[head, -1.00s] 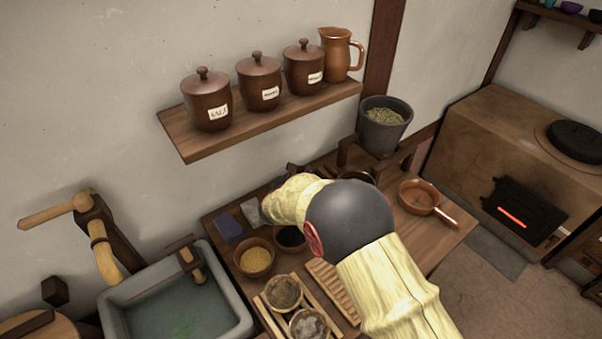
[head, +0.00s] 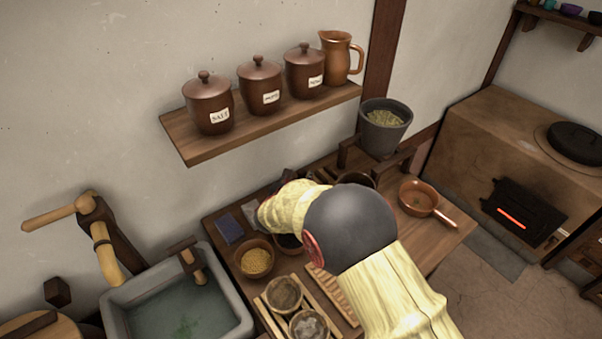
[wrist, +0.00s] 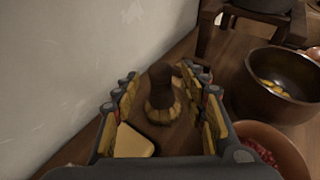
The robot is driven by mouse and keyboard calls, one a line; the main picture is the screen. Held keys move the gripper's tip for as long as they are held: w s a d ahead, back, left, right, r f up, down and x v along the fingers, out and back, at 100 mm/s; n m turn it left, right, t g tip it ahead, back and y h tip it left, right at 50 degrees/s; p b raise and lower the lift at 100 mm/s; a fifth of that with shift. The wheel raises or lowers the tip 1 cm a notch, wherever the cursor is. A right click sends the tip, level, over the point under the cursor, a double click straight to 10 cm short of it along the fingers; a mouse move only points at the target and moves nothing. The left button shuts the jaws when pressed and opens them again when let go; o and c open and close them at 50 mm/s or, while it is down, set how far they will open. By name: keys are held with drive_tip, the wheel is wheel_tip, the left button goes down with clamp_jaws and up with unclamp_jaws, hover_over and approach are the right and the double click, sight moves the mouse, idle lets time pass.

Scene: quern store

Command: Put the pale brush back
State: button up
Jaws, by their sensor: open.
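In the wrist view a small brush (wrist: 161,110) stands with a dark brown handle up and pale tan bristles at its foot. It is between the fingers of my gripper (wrist: 162,86), which are open on either side of it. I see a gap beside the brush and no clear grip on it. A pale yellow block (wrist: 133,143) lies close by, near the left finger. In the head view my sleeved arm hides the brush and most of my gripper.
In the wrist view a bowl with yellow pieces (wrist: 268,97) and a bowl of red bits (wrist: 290,145) stand to the right. A dark wooden stand (wrist: 240,20) is beyond. The wall is close on the left. In the head view a shelf (head: 185,147) with jars hangs above the table.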

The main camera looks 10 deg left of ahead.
drive_tip(key=p+v, duration=0.1)
drive_tip(key=v, duration=0.7)
drive_tip(key=shift+s+r+p, duration=0.15)
drive_tip(key=shift+s+p, duration=0.2)
drive_tip(key=w+d+r+n+g+y, duration=0.15)
drive_tip(key=d+r+n+y, duration=0.25)
drive_tip(key=r+n, duration=0.7)
drive_tip(key=s+d+r+n+g+y, duration=0.2)
drive_tip(key=s+d+r+n, duration=0.4)
drive_tip(key=d+r+n, duration=0.4)
drive_tip(key=s+d+n+g+h, duration=0.2)
drive_tip(key=s+d+n, duration=0.6)
drive_tip(key=s+d, duration=0.3)
drive_tip(key=s+d+n+g+h, duration=0.2)
drive_tip(key=s+d+n, duration=0.6)
drive_tip(key=s, duration=0.8)
drive_tip(key=d+h, duration=0.1)
drive_tip(key=d, duration=0.2)
drive_tip(key=shift+s+d, duration=0.15)
drive_tip(key=shift+s, duration=0.2)
